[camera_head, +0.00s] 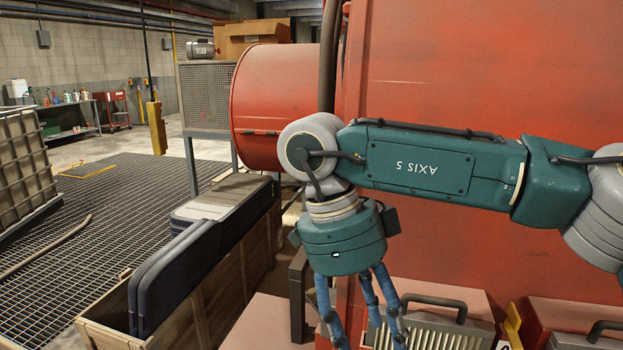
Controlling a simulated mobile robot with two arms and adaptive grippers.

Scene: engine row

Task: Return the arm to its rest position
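My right arm (430,160), teal and grey and marked "AXIS 5", comes in from the right and reaches across the front of a large red machine housing (480,60). Its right gripper (367,335) hangs from the wrist with its blue fingers pointing down. The fingers are spread apart with nothing seen between them; their tips run close to the bottom edge of the picture. The gripper is just left of a ribbed panel with a handle (440,325). My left arm and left gripper are not in view.
A wooden crate (215,300) holding dark flat cases (190,255) stands left of the gripper. A red cylinder (275,100) and a mesh cabinet (207,95) are behind the wrist. Open grated floor (110,215) lies to the left.

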